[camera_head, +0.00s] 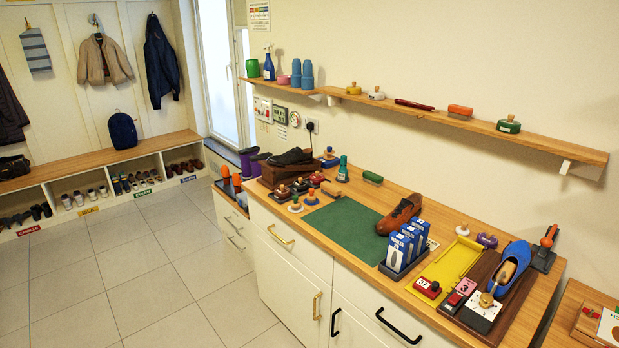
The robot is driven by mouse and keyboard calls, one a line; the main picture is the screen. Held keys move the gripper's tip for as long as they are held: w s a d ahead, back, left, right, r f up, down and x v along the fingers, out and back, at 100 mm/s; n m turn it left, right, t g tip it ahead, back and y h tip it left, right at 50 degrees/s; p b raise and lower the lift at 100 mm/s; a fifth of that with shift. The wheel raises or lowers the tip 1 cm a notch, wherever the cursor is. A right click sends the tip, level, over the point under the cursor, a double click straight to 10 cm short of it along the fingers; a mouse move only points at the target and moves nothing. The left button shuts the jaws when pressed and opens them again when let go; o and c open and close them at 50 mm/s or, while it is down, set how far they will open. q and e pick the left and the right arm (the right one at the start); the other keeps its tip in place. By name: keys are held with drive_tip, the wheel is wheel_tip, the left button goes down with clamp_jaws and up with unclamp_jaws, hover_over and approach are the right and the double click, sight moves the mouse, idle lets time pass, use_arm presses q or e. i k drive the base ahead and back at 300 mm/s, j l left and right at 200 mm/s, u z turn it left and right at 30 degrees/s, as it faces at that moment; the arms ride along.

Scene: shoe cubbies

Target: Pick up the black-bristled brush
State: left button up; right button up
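Several small brushes stand on the wooden counter at the back end of the green mat (343,232). On the wall shelf (560,150) are a green-bodied brush with a tan knob (508,125), an orange block-shaped brush (460,111) and a yellow knobbed one (353,89). Bristle colours are too small to tell, so I cannot say which one is black-bristled. Neither of my grippers is in view.
A brown shoe (399,216), blue boxes in a dark tray (397,248), a yellow tray (449,262) and a blue shoe (511,267) crowd the counter's near half. The green mat is mostly clear. Open tiled floor (140,290) lies left of the cabinets.

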sight(334, 192)
drive_tip(key=i+j+z, duration=0.3)
drive_tip(key=i+j, duration=0.8)
drive_tip(key=j, duration=0.15)
